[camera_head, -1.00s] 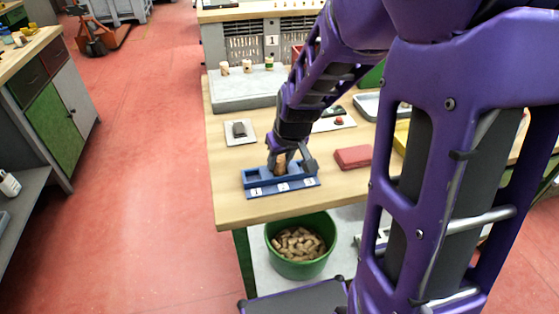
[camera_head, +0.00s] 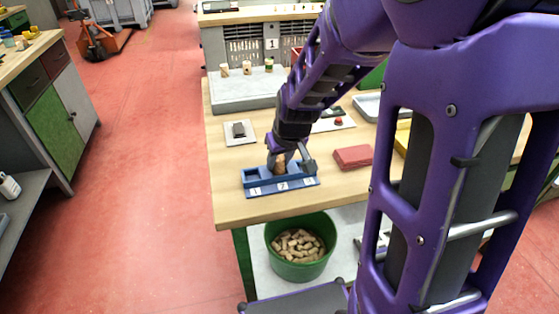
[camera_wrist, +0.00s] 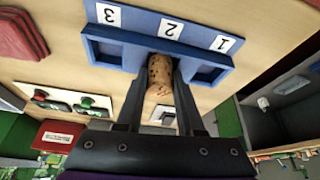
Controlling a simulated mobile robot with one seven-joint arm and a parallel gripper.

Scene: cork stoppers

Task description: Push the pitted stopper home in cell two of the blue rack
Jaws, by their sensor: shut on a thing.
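The blue rack (camera_head: 262,189) lies near the front edge of the wooden table, with its labels 1, 2, 3 facing the front. In the wrist view the rack (camera_wrist: 115,33) runs across the top. The pitted stopper (camera_wrist: 159,72), a brown cork with dark specks, is between the fingers of my gripper (camera_wrist: 158,85) and in line with the middle cell, labelled 2. My gripper (camera_head: 287,163) is shut on it from above. How deep the stopper's far end sits is hidden. Cells one and three look empty in the wrist view.
A green bucket of corks (camera_head: 298,268) stands below the table edge. A red block (camera_head: 352,157) lies right of the rack, and a dark piece on a white plate (camera_head: 239,131) lies behind it. Several stoppers stand on the grey block (camera_head: 240,91) at the back.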

